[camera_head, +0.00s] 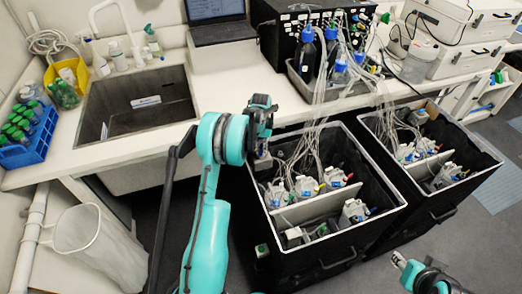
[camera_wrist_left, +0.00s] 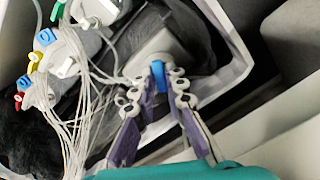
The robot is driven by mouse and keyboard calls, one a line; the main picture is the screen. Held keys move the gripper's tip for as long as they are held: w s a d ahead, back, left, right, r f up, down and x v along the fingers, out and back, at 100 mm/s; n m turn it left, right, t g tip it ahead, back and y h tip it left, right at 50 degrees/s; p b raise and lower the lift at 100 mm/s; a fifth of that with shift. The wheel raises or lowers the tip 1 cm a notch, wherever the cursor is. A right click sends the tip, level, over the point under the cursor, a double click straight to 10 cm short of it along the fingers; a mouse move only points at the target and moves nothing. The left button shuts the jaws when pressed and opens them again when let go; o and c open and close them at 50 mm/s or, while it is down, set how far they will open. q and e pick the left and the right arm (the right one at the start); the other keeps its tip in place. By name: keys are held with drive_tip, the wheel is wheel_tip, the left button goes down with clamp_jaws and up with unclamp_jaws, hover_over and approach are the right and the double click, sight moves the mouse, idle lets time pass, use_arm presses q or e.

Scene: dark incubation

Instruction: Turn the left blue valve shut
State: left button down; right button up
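In the left wrist view a small blue valve handle (camera_wrist_left: 158,76) sticks out from a pale bottle cap (camera_wrist_left: 153,50) near a white box rim. My left gripper (camera_wrist_left: 160,84) has its purple fingers on either side of the handle, with a small gap showing; firm contact cannot be told. In the head view my left gripper (camera_head: 262,140) reaches down at the back left corner of the left black bin (camera_head: 335,262), and hides the handle. My right gripper (camera_head: 398,261) is at the lower right, small, its finger opening unclear.
Several bottles with coloured valves (camera_head: 306,187) and white tubes stand in the left bin. A second black bin (camera_head: 440,215) stands to its right. A sink (camera_head: 140,105), laptop (camera_head: 222,20) and black device (camera_head: 290,35) are on the counter behind.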

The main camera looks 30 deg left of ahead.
use_arm(q)
drive_tip(key=shift+m, duration=2.8)
drive_tip(key=c, duration=1.8)
unclamp_jaws()
drive_tip(key=shift+c, duration=0.2)
